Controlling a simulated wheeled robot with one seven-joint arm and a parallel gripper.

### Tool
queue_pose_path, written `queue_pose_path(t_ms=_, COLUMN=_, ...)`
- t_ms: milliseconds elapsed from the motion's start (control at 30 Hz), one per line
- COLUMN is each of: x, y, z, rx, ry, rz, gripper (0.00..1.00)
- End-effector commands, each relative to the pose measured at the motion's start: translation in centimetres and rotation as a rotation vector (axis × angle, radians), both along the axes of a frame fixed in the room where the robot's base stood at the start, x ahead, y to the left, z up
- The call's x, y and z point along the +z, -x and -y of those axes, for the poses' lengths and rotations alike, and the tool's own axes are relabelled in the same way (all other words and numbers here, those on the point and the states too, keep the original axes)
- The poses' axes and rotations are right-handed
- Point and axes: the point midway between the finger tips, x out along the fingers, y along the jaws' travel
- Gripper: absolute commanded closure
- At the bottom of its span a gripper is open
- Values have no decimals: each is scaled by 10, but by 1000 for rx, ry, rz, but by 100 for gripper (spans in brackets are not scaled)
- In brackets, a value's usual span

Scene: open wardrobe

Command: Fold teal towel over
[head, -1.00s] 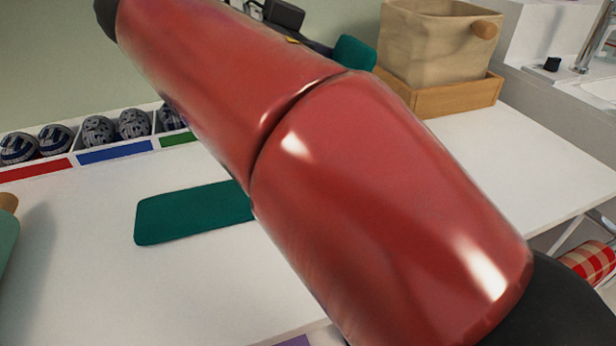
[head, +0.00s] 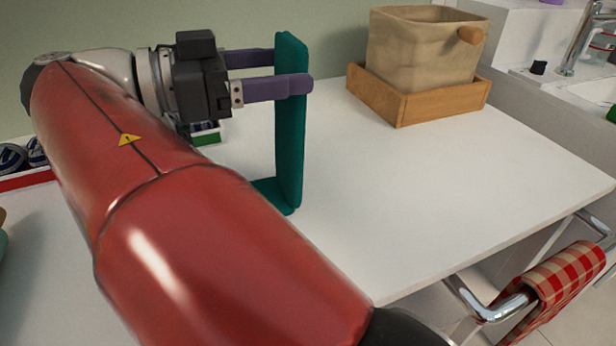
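The teal towel (head: 291,140) has one part standing upright in a narrow, nearly edge-on strip. A small piece of its lower part (head: 270,188) lies on the white table, and the rest is hidden behind my red arm. My gripper (head: 290,72), with purple fingers, reaches in from the left at the upper part of the raised flap. The near finger crosses in front of the towel and the far finger goes behind it. The gripper appears shut on the flap, though the contact is partly hidden.
A beige fabric bin (head: 425,50) sits in a wooden tray (head: 440,103) at the back right. The white table (head: 430,180) is clear right of the towel. A red checked cloth (head: 565,280) hangs on a chrome rail at the lower right. Shoes (head: 37,152) show at left.

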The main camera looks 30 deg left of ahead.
Motion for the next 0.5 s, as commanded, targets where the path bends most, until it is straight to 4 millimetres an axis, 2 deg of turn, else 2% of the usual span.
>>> queue_pose_path(t_ms=333, x=0, y=3, z=-2, rx=0, ry=5, rz=6, gripper=31)
queue_pose_path(t_ms=500, x=0, y=17, z=-15, rx=3, ry=12, rz=18, gripper=31)
